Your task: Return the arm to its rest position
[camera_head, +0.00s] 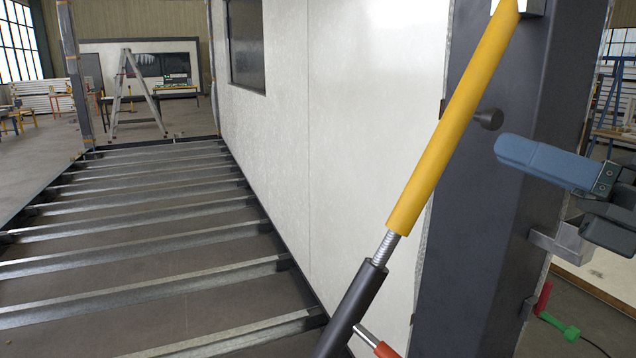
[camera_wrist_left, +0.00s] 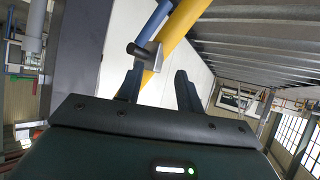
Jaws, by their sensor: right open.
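My right gripper (camera_head: 548,162) is at the right of the head view, with a blue finger pointing left in front of the dark steel post (camera_head: 490,200). It is open, and no object shows in it. The finger is apart from the yellow brace (camera_head: 455,120) in the picture. My left gripper (camera_wrist_left: 159,80) shows only in the left wrist view. Its two dark fingers stand apart with a gap between them, and nothing is clearly held. The yellow brace (camera_wrist_left: 183,22) passes beyond the fingers there. My left arm does not show in the head view.
A white wall panel (camera_head: 350,110) stands behind the brace. A dark knob (camera_head: 488,119) and a metal bracket (camera_head: 560,243) sit by the post. A red and green tool (camera_head: 560,327) lies low right. Steel floor joists (camera_head: 150,247) run across the left, with a stepladder (camera_head: 137,90) beyond.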

